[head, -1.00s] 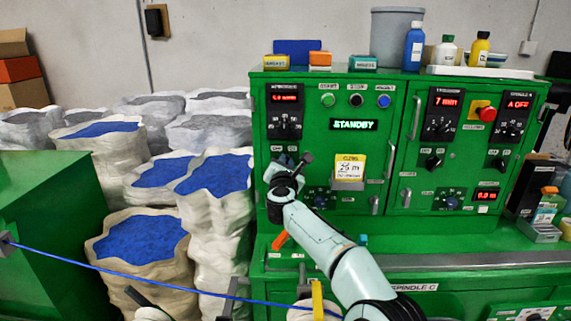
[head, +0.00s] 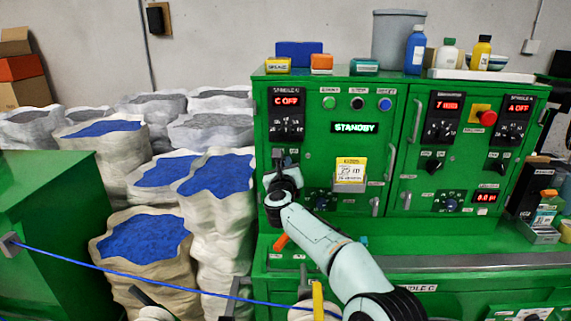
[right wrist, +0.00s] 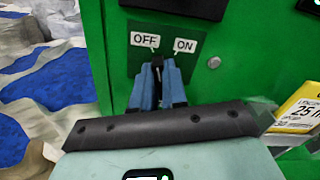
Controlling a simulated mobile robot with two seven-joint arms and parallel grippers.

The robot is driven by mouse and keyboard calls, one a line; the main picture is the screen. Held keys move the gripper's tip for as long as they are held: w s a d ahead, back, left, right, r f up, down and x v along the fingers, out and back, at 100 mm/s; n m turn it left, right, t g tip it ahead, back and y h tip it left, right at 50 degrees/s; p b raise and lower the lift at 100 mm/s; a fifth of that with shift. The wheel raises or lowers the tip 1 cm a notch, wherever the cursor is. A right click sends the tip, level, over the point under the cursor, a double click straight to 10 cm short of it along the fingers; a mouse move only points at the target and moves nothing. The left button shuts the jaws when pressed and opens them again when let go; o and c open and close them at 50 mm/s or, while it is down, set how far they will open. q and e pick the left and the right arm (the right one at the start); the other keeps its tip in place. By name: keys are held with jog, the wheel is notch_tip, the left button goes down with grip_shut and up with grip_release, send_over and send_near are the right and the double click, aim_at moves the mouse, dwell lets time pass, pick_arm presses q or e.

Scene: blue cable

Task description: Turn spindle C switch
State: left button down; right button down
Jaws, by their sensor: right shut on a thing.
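The spindle C switch (right wrist: 157,62) is a small black knob on a green plate in the right wrist view, below the OFF label (right wrist: 144,39) and ON label (right wrist: 185,46). Its visible top is nearer the OFF mark. The blue fingers of my right gripper (right wrist: 158,74) are shut on it and hide its lower part. In the head view my right gripper (head: 283,164) is at the left of the green cabinet, and the arm hides the switch. The spindle C display (head: 286,101) above reads C OFF.
The STANDBY display (head: 354,127) is lit beside the left panel. A yellow-topped card (head: 350,172) sits right of my gripper. Sacks of blue pellets (head: 140,247) stand left of the cabinet. A blue cable (head: 150,278) runs low across the front.

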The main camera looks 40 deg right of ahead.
pick_arm(q)
jog(key=shift+w+r, duration=0.2)
jog(key=shift+r, duration=0.15)
pick_arm(e)
jog(key=shift+n, duration=1.1)
jog(key=c, duration=1.2)
grip_release()
jog(key=shift+o, duration=0.2)
jog(key=shift+a, duration=0.1)
